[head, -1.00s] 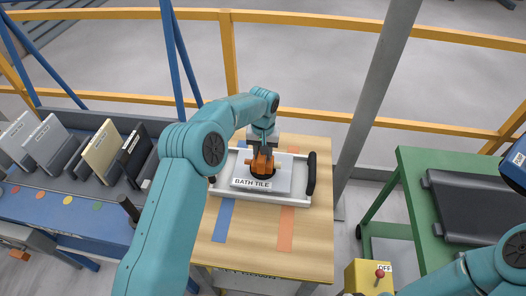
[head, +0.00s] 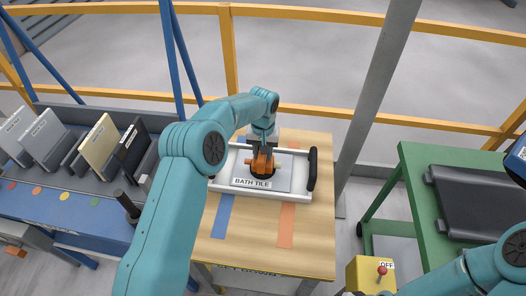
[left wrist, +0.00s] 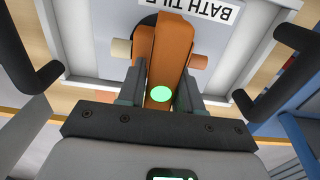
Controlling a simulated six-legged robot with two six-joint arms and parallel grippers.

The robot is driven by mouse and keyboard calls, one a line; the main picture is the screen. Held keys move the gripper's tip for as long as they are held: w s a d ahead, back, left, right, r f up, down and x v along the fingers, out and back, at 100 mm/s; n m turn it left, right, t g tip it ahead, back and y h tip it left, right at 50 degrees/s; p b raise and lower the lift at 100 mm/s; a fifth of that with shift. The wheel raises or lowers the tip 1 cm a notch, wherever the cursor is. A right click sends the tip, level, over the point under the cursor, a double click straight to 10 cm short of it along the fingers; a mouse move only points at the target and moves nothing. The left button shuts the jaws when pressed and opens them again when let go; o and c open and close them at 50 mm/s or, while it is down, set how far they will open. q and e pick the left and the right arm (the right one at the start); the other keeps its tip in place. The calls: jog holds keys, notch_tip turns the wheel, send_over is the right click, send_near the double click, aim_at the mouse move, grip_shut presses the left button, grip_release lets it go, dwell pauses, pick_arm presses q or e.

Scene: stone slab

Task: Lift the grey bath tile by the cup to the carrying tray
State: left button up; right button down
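The grey bath tile (head: 283,171), labelled BATH TILE, lies within the white carrying tray (head: 225,188), which has black handles at its left and right. The tile also shows in the left wrist view (left wrist: 180,30). The orange cup (head: 262,160) stands on the tile, its dark pad against the tile's face. In the left wrist view the cup's orange handle (left wrist: 165,50) has a lit green spot. My left gripper (head: 263,142) is shut on this handle, with one finger on each side. My right gripper is out of view; only part of my right arm shows at lower right.
The tray stands on a wooden table with a blue strip (head: 223,215) and an orange strip (head: 286,225). A rack at left holds several upright tiles (head: 98,145). A green bench (head: 420,215) with a dark panel is at right. A yellow switch box (head: 370,272) stands in front.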

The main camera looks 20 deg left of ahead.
pick_arm(q)
jog(key=o, duration=0.4)
jog(key=shift+r, duration=0.15)
